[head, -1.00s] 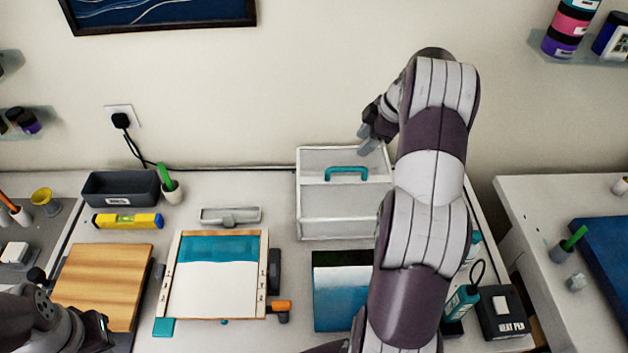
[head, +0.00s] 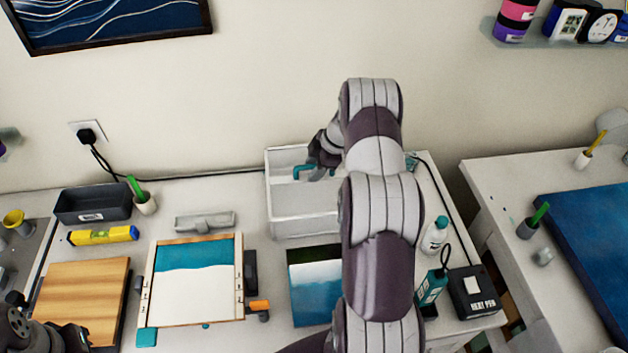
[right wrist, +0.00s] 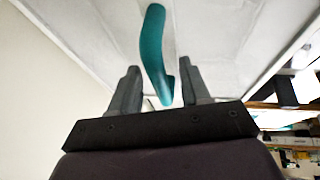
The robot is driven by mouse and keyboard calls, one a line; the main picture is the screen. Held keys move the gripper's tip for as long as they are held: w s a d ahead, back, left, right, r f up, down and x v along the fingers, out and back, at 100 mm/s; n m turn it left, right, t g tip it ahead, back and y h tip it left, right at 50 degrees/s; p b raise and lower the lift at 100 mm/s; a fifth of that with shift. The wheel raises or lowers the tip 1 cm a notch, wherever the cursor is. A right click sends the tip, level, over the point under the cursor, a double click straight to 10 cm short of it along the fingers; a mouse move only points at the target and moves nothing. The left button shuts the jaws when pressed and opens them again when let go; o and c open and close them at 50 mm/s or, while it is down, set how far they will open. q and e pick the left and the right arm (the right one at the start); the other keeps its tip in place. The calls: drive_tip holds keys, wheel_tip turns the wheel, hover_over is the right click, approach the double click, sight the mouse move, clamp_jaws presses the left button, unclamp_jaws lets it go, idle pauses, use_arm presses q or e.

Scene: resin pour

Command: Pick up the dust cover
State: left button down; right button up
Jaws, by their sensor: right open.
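The dust cover (head: 303,222) is a pale, box-shaped cover with a teal handle (head: 300,172) on top, standing at the back of the table against the wall. My right gripper (head: 318,168) is at the handle, and the arm hides the cover's right part. In the right wrist view the open fingers (right wrist: 158,75) stand on either side of the teal handle (right wrist: 152,45), with gaps visible. The cover's pale top (right wrist: 95,35) fills the background there. My left gripper (head: 72,338) is at the bottom left corner, partly cut off, and its jaws are unclear.
A framed teal-and-white panel (head: 195,295) and a blue-and-white panel (head: 312,300) lie in front of the cover. A dark tray (head: 92,206) and a yellow level (head: 103,236) are at left. Bottles (head: 434,236) and a heat pen box (head: 474,291) stand right of my arm.

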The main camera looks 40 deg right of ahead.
drive_tip(key=c, duration=0.7)
drive_tip(key=shift+s, duration=0.15)
clamp_jaws()
drive_tip(key=shift+r, duration=0.1)
idle(0.3)
